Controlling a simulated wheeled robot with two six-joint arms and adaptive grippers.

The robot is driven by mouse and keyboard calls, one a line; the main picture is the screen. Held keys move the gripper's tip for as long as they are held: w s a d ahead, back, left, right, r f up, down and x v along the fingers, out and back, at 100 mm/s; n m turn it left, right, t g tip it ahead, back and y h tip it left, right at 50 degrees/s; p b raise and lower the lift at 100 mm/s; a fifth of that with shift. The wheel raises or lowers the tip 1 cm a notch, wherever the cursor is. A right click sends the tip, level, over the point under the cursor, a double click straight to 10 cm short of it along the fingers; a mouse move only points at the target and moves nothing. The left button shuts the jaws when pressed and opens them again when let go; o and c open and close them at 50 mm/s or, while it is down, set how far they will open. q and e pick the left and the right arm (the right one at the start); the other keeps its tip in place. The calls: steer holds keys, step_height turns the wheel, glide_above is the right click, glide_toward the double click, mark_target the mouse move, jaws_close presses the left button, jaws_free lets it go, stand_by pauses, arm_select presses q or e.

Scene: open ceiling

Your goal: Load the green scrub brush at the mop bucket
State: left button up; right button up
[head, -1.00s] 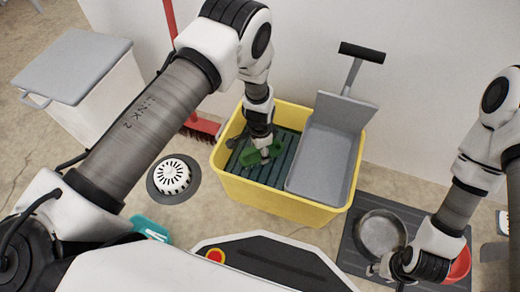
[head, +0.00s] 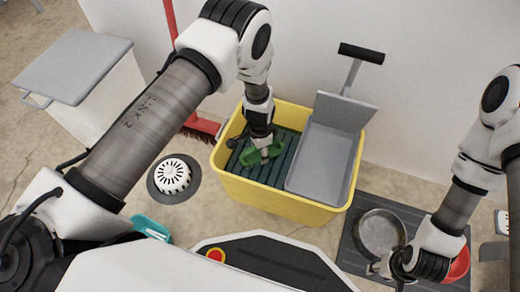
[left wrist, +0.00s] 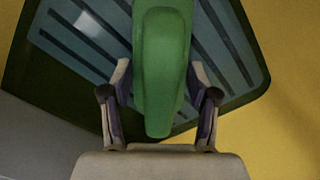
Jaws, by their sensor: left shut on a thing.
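The green scrub brush (left wrist: 163,75) is between the fingers of my left gripper (left wrist: 160,105), which is shut on it. In the head view the brush (head: 251,157) is inside the left part of the yellow mop bucket (head: 275,200), over a dark green slatted surface (head: 270,174). My left gripper (head: 266,155) reaches down into the bucket from above. I cannot tell whether the brush touches the slats. My right gripper (head: 374,268) is low at the right, by the metal pan; its fingers are too small and partly hidden to read.
A grey wringer (head: 322,160) with a handle fills the bucket's right side. A metal pan (head: 380,232) and a red bowl (head: 460,265) are on a dark mat at right. A white drain cover (head: 172,176), a red broom (head: 203,126) and a lidded white bin (head: 85,100) stand left.

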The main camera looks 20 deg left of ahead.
arm_select(q)
steer(key=shift+r+p, duration=3.6)
steer(key=shift+p, duration=0.2)
steer(key=shift+f, duration=0.15)
